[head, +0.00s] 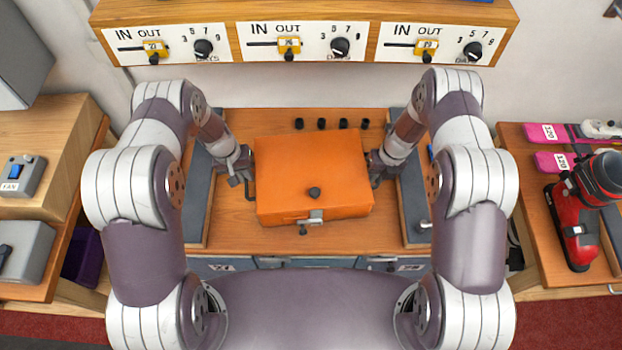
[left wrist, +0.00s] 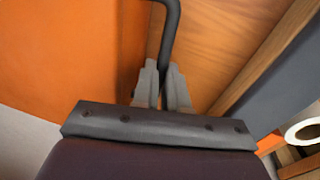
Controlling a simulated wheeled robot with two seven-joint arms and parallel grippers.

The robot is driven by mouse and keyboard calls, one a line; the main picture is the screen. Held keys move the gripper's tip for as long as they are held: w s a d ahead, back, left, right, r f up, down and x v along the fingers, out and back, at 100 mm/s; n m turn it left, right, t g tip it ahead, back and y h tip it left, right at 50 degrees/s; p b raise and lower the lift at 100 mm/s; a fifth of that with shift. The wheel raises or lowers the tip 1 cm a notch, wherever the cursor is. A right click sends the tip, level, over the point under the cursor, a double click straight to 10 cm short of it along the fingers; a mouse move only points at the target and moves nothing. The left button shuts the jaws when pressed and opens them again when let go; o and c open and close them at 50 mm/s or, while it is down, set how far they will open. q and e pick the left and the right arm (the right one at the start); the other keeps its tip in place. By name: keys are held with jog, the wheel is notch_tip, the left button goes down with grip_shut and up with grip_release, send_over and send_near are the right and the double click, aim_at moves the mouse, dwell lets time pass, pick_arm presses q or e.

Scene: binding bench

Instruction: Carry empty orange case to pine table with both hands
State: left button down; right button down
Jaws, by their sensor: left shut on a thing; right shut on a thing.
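The orange case (head: 312,170) is in front of me over the wooden bench, its lid shut, with a black knob on top and a metal latch on the near side. My left gripper (head: 245,180) is at the case's left side, shut on its dark side handle. The left wrist view shows the fingers (left wrist: 160,88) closed around the black bar of that handle (left wrist: 168,40), beside the orange wall (left wrist: 70,60). My right gripper (head: 376,178) is at the case's right side, shut on the handle there, which is mostly hidden. I cannot tell whether the case touches the bench.
The wooden bench (head: 230,235) has grey side strips and several black pegs (head: 322,123) behind the case. A panel with sliders and dials (head: 290,45) hangs above the back. A wooden unit with a switch box (head: 22,175) stands at left.

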pick_arm(q)
jog(key=shift+w+r, duration=0.1)
pick_arm(e)
jog(key=shift+w+r, duration=0.1)
